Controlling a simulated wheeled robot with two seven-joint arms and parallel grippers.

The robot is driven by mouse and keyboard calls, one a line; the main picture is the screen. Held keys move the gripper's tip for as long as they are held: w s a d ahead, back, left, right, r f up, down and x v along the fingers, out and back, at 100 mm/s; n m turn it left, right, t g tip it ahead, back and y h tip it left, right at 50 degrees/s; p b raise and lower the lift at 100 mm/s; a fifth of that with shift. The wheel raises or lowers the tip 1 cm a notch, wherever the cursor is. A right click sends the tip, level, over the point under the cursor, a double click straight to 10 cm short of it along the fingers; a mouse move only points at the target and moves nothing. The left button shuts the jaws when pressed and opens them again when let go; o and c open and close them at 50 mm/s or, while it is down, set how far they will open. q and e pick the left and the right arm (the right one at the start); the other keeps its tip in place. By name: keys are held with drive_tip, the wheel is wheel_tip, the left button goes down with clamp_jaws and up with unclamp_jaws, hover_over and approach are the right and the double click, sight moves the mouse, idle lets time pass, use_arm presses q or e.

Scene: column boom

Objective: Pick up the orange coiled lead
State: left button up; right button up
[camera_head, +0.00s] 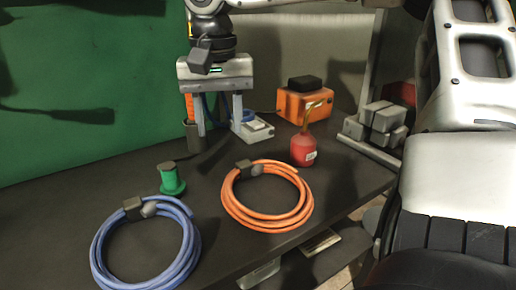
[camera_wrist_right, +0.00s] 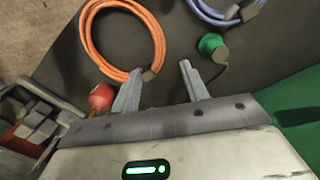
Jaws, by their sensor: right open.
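The orange coiled lead (camera_head: 268,224) lies flat on the dark bench, right of centre in the head view, with a dark clip or tie (camera_head: 244,169) on its far side. In the right wrist view the orange coil (camera_wrist_right: 87,38) is at the upper left, beyond the fingertips. My right gripper (camera_head: 219,122) is above the bench, behind the coil and to its left in the head view. Its two fingers are apart, with nothing between them in the wrist view (camera_wrist_right: 158,82). It does not touch the coil. My left gripper is not in view.
A blue coiled lead (camera_head: 98,255) lies left of the orange one. A green spool (camera_head: 172,180) stands behind them. A red can (camera_head: 303,151) stands close behind the orange coil. An orange box (camera_head: 292,106) and grey blocks (camera_head: 382,119) are at the back right. The bench edge runs along the right.

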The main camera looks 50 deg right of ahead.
drive_tip(key=b, duration=0.2)
hover_over(228, 189)
drive_tip(key=f, duration=1)
drive_tip(key=shift+w, duration=0.25)
drive_tip(key=f, duration=0.5)
drive_tip(key=shift+s+f, duration=0.1)
drive_tip(key=shift+s, duration=0.2)
clamp_jaws()
